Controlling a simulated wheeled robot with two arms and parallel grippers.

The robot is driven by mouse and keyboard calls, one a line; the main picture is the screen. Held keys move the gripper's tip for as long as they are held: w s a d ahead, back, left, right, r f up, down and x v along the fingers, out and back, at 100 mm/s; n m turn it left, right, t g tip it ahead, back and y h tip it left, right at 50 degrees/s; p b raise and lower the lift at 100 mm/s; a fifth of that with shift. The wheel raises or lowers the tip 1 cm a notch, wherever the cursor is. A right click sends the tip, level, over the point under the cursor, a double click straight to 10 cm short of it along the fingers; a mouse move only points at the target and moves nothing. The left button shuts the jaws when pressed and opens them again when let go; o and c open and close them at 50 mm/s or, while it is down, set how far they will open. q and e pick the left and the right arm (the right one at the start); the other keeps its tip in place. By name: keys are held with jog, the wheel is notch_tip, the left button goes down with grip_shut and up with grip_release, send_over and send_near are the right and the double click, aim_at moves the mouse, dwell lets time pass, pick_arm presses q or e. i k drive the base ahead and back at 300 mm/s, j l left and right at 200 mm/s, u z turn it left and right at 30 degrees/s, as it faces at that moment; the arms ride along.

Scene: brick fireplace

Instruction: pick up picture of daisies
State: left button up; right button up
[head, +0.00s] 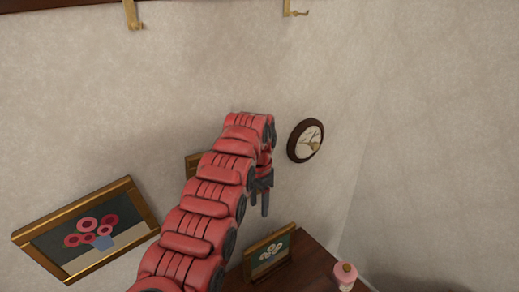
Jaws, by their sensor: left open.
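The picture of daisies (270,250), a small gold-framed picture with white flowers on a dark green ground, stands upright on a dark wooden surface at the lower middle of the head view. My right gripper is not in view.
A gold-framed picture of pink flowers (88,232) is at the left. Another frame (191,164) is mostly hidden behind my arm. A round dark-rimmed clock (306,141) hangs on the wall. A pink bottle (345,273) stands right of the daisies. Brass hooks (132,14) are above.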

aim_at(258, 257)
jog(key=k+l, duration=0.8)
jog(key=l, duration=0.1)
